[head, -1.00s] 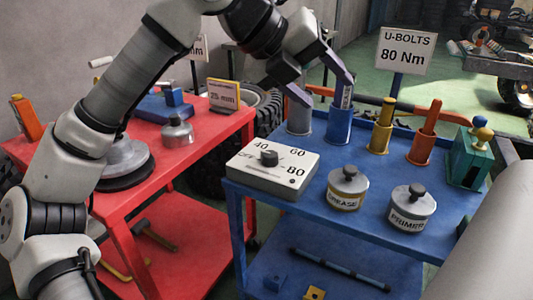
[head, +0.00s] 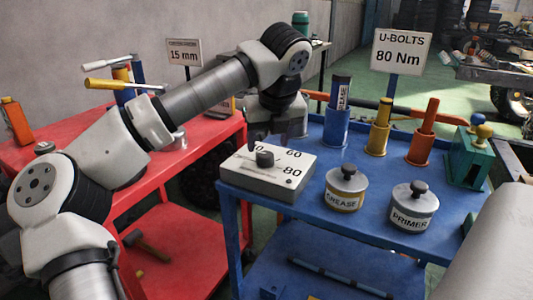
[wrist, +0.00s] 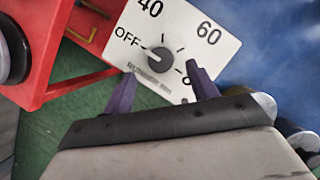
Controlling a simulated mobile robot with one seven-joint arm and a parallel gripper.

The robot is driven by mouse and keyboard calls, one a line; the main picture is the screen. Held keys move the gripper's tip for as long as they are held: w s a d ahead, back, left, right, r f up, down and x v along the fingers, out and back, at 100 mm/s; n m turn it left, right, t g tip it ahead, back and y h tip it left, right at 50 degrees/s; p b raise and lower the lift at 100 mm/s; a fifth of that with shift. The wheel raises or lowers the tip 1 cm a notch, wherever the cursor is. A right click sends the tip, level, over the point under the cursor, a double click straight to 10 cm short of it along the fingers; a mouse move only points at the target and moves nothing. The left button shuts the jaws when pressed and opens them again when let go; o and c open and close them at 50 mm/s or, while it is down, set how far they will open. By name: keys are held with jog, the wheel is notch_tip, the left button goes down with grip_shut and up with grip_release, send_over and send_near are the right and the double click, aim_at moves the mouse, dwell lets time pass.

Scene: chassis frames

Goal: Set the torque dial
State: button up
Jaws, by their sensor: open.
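The torque dial (head: 300,160) is a pale box on the near left corner of the blue cart, with a dark round knob (head: 265,156) on top. In the wrist view its face (wrist: 205,58) shows OFF, 40 and 60; the last mark is partly hidden by a finger. The knob (wrist: 160,60) stands between OFF and that mark; I cannot tell its pointer's exact setting. My gripper (head: 275,134) is open and empty at the dial's far edge. In the wrist view its purple fingers (wrist: 163,88) are apart, short of the knob. A sign (head: 402,53) reads U-BOLTS 80 Nm.
Grease (head: 345,190) and primer (head: 411,208) tins stand right of the dial. Blue (head: 336,126), yellow (head: 377,138) and orange (head: 421,145) holders and a green block (head: 469,162) stand behind. A red cart (head: 60,141) is on the left.

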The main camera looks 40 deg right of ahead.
aim_at(266, 154)
jog(key=shift+x, duration=2.2)
jog(key=c, duration=1)
